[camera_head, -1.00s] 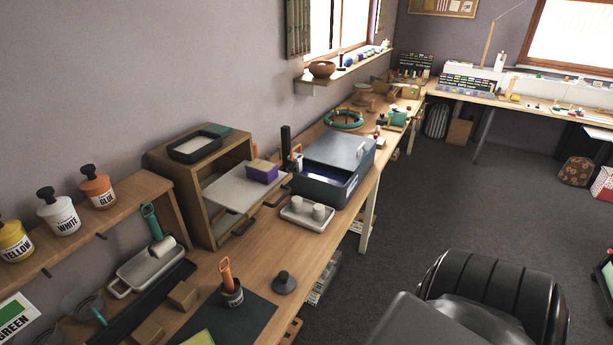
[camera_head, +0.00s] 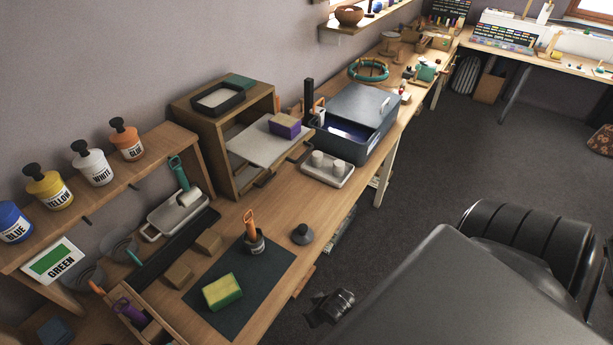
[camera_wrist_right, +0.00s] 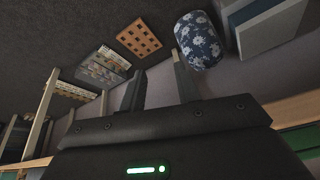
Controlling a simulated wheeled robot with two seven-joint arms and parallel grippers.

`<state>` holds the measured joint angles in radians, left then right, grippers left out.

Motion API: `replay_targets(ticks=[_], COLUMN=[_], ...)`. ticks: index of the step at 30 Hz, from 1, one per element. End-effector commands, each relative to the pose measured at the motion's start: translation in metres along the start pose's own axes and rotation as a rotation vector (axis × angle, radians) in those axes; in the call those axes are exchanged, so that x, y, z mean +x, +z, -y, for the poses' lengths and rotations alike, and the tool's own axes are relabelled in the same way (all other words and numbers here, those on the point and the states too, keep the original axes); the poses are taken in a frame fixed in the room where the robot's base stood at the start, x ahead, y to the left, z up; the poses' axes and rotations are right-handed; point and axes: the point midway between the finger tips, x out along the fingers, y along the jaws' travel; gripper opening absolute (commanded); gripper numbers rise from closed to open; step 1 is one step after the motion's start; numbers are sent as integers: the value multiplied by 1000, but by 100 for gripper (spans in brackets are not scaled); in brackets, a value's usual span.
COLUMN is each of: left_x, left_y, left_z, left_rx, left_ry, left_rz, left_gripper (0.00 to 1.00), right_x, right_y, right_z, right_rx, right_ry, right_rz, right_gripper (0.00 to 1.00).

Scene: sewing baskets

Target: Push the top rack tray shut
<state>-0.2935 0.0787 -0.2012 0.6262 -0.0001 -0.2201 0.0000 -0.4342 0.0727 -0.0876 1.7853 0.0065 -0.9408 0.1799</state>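The wooden rack (camera_head: 238,187) stands against the wall on the bench. Its top tray (camera_head: 255,148), a pale flat board with a wooden front edge, sticks out of the rack toward the bench's front. A purple box with a tan top (camera_head: 285,125) sits on the tray's outer end. Dark handles show below it, lower on the rack. In the right wrist view my right gripper (camera_wrist_right: 160,85) has its two fingers apart with nothing between them, well away from the rack. I cannot make out my left gripper; a dark arm part of mine shows low in the head view.
A dark mat (camera_head: 262,290) with a yellow-green block (camera_head: 222,291) lies in front. A bottle shelf (camera_head: 115,185) is at left.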

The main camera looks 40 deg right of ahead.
Motion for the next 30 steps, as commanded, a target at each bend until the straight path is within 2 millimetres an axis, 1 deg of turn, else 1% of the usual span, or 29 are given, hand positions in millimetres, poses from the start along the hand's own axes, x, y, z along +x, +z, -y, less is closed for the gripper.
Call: replay_targets(ticks=[1,5,7,8,9,10,12,15,21,23,27,30], left_x=[-4,-8,-11,-13,-14,-15,-16,-17,-18,-18,-19,-20], left_y=[0,2,4,4,5,5,6,8,8,8,8,8], left_z=[0,0,0,0,0,0,0,0,0,1,1,1], left_rx=[0,-1,-1,-1,-1,-1,-1,-1,-1,-2,-2,-1], left_ry=[0,0,0,0,0,0,0,0,0,0,-1,-1], left_rz=[0,4,7,8,9,9,11,13,14,14,14,14], left_gripper=[82,82,82,82,82,82,82,82,82,82,82,82], right_x=[-18,-56,-77,-87,-98,-105,-115,-122,-136,-141,-157,-170], right_y=[-14,-44,-64,-75,-92,-105,-133,-169,-233,-249,-284,-299], right_z=[1,0,-2,-3,-6,-9,-18,-31,-64,-75,-102,-120], right_rx=[13,62,109,142,202,254,387,573,942,1051,1306,1459], right_ry=[-1,-1,-4,-5,-9,-15,-33,-72,-204,-261,-437,-582], right_rz=[-21,-70,-113,-140,-188,-229,-326,-463,-747,-834,-1049,-1190], right_gripper=[32,32,32,32,32,32,32,32,32,32,32,32])
